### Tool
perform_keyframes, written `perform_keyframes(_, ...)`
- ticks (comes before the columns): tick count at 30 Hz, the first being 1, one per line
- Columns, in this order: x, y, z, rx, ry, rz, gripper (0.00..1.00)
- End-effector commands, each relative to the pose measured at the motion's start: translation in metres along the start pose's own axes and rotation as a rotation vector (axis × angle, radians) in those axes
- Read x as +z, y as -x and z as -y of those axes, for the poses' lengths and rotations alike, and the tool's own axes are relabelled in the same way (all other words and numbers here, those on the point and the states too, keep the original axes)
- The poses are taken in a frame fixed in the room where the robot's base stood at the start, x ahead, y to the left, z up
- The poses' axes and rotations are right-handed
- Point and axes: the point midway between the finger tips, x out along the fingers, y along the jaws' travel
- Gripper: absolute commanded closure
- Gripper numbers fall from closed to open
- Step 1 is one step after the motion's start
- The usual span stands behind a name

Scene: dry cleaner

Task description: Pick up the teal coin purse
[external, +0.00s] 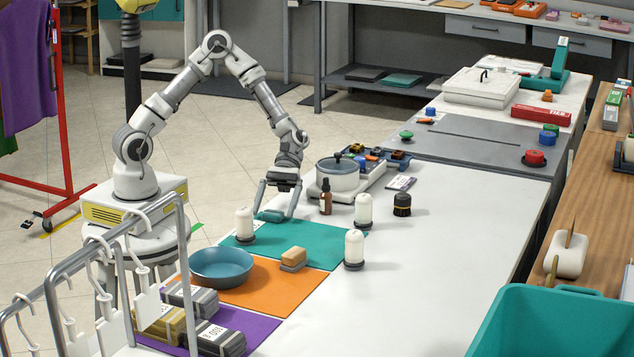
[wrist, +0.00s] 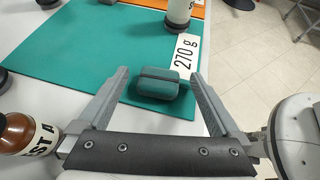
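The teal coin purse (wrist: 163,83), a small rounded case with a dark seam, lies on the teal mat (wrist: 75,65) beside a white "270 g" label (wrist: 185,52). In the external view the purse (external: 271,215) shows just below my fingers, near the mat's far left edge, partly hidden. My gripper (wrist: 158,78) is open, pointing down, with one finger on each side of the purse. I cannot tell whether either finger touches it. In the external view my gripper (external: 276,213) is low over the mat.
White bottles (external: 244,224) (external: 363,210) stand around the mat; a brown dropper bottle (external: 326,198) stands close to the right of my gripper. Behind it is a scale with a pot (external: 338,174).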

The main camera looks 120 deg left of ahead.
Motion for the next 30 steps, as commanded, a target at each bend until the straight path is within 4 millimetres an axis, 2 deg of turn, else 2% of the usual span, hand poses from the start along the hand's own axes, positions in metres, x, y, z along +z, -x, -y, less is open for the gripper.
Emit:
perform_keyframes(1,0.0,0.0,0.0,0.0,0.0,0.0,0.11)
perform_keyframes(2,0.0,0.0,0.0,0.0,0.0,0.0,0.16)
perform_keyframes(14,0.0,0.0,0.0,0.0,0.0,0.0,0.87)
perform_keyframes(23,0.003,0.002,0.0,0.0,-0.001,-0.001,0.88)
perform_keyframes(26,0.009,0.006,0.0,0.001,-0.002,-0.002,0.88)
perform_keyframes(30,0.028,0.015,-0.001,0.001,-0.002,-0.002,0.88)
